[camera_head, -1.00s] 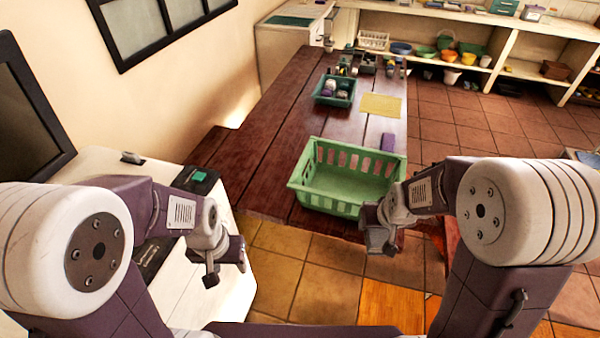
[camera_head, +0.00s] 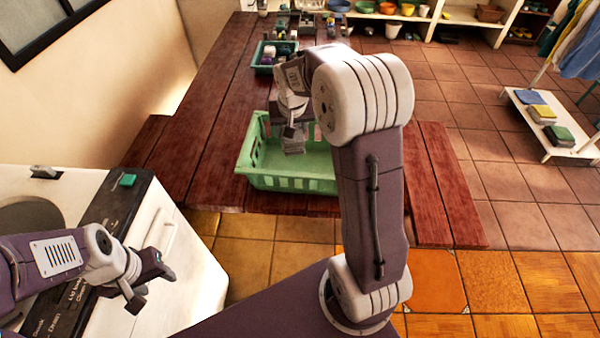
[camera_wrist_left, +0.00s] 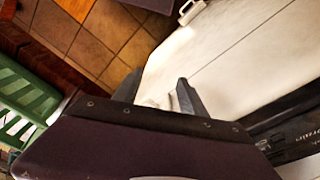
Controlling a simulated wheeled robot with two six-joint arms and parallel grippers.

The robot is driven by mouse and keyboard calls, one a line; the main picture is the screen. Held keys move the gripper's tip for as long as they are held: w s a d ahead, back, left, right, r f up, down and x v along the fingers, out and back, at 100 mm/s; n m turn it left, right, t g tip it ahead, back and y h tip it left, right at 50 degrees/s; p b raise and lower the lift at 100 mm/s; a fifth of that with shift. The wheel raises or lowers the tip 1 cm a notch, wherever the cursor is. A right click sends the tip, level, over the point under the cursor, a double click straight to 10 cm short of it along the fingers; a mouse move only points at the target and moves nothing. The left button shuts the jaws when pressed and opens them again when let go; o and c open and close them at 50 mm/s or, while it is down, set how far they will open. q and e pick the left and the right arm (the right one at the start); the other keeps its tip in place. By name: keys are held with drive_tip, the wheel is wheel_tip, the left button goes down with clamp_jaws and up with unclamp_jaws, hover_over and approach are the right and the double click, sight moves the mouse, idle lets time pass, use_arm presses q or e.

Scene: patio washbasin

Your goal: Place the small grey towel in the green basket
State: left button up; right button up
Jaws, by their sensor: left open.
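The green basket (camera_head: 285,183) stands at the near end of the wooden table. Its slatted side also shows at the left of the left wrist view (camera_wrist_left: 28,105). My right gripper (camera_head: 292,140) is over the basket and covers part of its far side; I cannot tell whether its jaws are open or hold anything. My left gripper (camera_head: 154,283) is open and empty in front of the white machine, left of and nearer than the basket. Its two fingers stand apart in the left wrist view (camera_wrist_left: 158,95). I cannot pick out the small grey towel for certain.
The wooden table (camera_head: 205,125) carries a small green crate (camera_head: 268,66) farther back. A white machine (camera_head: 180,225) stands at the left. A wooden bench (camera_head: 440,185) runs along the table's right. A low white shelf (camera_head: 535,125) at the right holds folded cloths. Tiled floor between is clear.

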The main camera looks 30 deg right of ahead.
drive_tip(key=w+d+f+m+b, duration=0.2)
drive_tip(key=w+d+f+b, duration=0.15)
drive_tip(key=d, duration=0.35)
drive_tip(key=m+h+b, duration=0.1)
drive_tip(key=b, duration=0.1)
hover_over(319, 161)
drive_tip(key=s, duration=0.1)
drive_tip(key=f, duration=0.1)
drive_tip(key=shift+g, duration=0.4)
drive_tip(key=f+b, duration=0.1)
drive_tip(key=f, duration=0.5)
drive_tip(key=f+b, duration=0.1)
drive_tip(key=f, duration=0.5)
drive_tip(key=a+f+b, duration=0.1)
drive_tip(key=f, duration=0.4)
drive_tip(key=shift+f, duration=0.4)
drive_tip(key=shift+w+d+f, duration=0.1)
drive_tip(key=shift+f, duration=0.15)
use_arm(q)
wheel_tip(319, 161, down, 10)
drive_tip(key=shift+w, duration=0.2)
use_arm(e)
drive_tip(key=shift+f, duration=0.2)
drive_tip(key=o, duration=1.5)
drive_tip(key=shift+c, duration=0.2)
drive_tip(key=shift+r, duration=0.1)
